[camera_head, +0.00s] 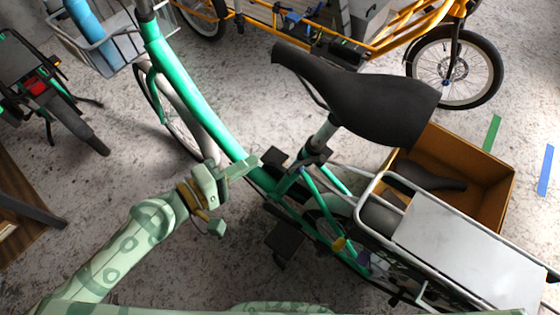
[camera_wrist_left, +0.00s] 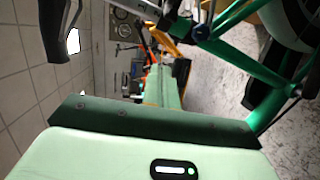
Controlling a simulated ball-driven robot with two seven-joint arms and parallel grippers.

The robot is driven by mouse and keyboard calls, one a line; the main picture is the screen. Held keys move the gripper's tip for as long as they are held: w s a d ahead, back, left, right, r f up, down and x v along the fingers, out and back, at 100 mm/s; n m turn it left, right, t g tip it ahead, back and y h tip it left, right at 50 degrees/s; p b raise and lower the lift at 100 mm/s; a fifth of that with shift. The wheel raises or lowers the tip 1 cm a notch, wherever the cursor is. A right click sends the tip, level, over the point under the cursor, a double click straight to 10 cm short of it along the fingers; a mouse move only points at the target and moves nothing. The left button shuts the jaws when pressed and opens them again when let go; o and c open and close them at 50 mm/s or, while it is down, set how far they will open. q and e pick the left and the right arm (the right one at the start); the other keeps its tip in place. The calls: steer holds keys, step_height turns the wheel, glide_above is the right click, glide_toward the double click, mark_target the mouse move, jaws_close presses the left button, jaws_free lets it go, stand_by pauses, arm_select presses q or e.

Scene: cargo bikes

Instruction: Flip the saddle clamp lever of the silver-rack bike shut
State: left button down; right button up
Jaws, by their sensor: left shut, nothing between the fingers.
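The silver-rack bike has a green frame (camera_head: 185,85), a black saddle (camera_head: 365,95) and a silver rear rack (camera_head: 465,250). Its dark saddle clamp (camera_head: 315,155) sits below the saddle, where the seat post enters the frame. I cannot make out the lever or its position. My left gripper (camera_head: 246,166) is shut and empty, left of the clamp and overlapping the frame tube in the head view. In the left wrist view the shut fingers (camera_wrist_left: 165,85) point away, with green frame tubes (camera_wrist_left: 250,65) at the right. My right gripper is not in view.
A brown open box (camera_head: 490,165) with a dark saddle-shaped thing inside stands behind the rack. An orange cargo bike (camera_head: 390,40) is at the back and another bike (camera_head: 45,85) at the left. Speckled floor (camera_head: 110,190) is clear left of the green frame.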

arm_select(q)
steer(key=d, duration=0.7)
steer(key=shift+w+f, duration=0.45)
